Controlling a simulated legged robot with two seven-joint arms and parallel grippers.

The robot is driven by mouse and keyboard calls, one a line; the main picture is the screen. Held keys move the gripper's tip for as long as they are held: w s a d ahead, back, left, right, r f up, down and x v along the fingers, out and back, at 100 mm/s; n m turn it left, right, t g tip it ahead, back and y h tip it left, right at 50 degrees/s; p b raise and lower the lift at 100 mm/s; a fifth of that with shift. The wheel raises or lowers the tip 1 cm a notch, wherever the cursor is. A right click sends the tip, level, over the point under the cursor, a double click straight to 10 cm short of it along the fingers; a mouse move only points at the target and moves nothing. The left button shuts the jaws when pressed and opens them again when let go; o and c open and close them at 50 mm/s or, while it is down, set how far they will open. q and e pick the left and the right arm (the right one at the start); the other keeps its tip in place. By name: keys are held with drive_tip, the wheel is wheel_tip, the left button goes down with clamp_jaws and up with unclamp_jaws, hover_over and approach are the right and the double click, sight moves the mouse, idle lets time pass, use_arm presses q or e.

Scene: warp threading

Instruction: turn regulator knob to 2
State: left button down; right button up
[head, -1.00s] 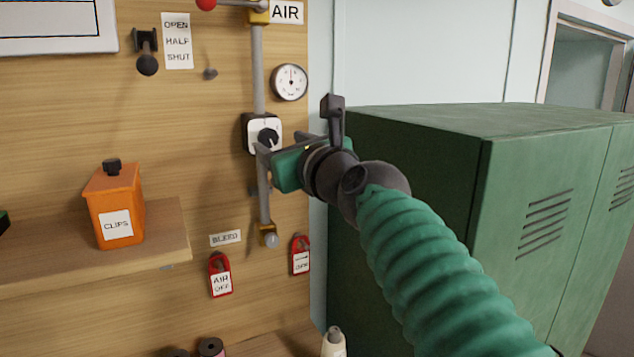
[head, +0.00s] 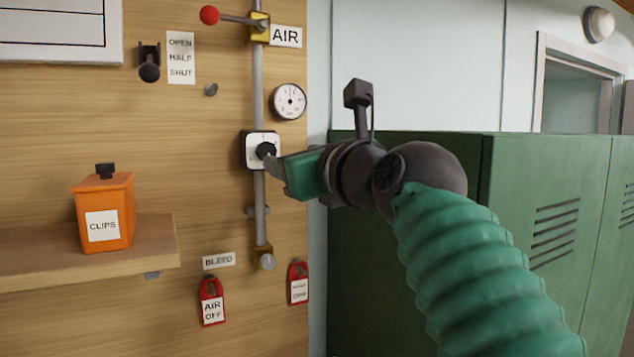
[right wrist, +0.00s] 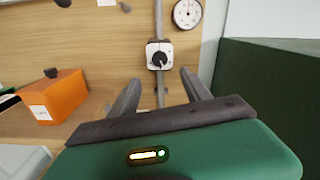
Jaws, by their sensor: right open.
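The regulator (head: 262,138) is a white-faced square box on the grey vertical pipe, with a black round knob (head: 265,151) at its middle. In the right wrist view the regulator knob (right wrist: 158,61) shows beyond my fingertips. Its setting is too small to read. My right gripper (head: 271,164) is close in front of the regulator, just below and right of the knob in the head view. In the right wrist view my right gripper (right wrist: 160,85) has its fingers spread apart with nothing between them. I cannot tell any contact with the knob. My left gripper is not in view.
A round gauge (head: 289,101) is above right of the regulator. A red-ended lever (head: 210,15) is at the top of the pipe, a bleed valve (head: 264,258) at its bottom. Red tags (head: 212,302) hang below. Green lockers (head: 406,270) stand right; an orange clips box (head: 105,210) sits on the left shelf.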

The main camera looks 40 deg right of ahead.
drive_tip(key=b+v, duration=0.5)
drive_tip(key=v, duration=0.1)
drive_tip(key=shift+s, duration=0.25)
drive_tip(key=shift+w+d, duration=0.1)
drive_tip(key=shift+d, duration=0.05)
idle(0.3)
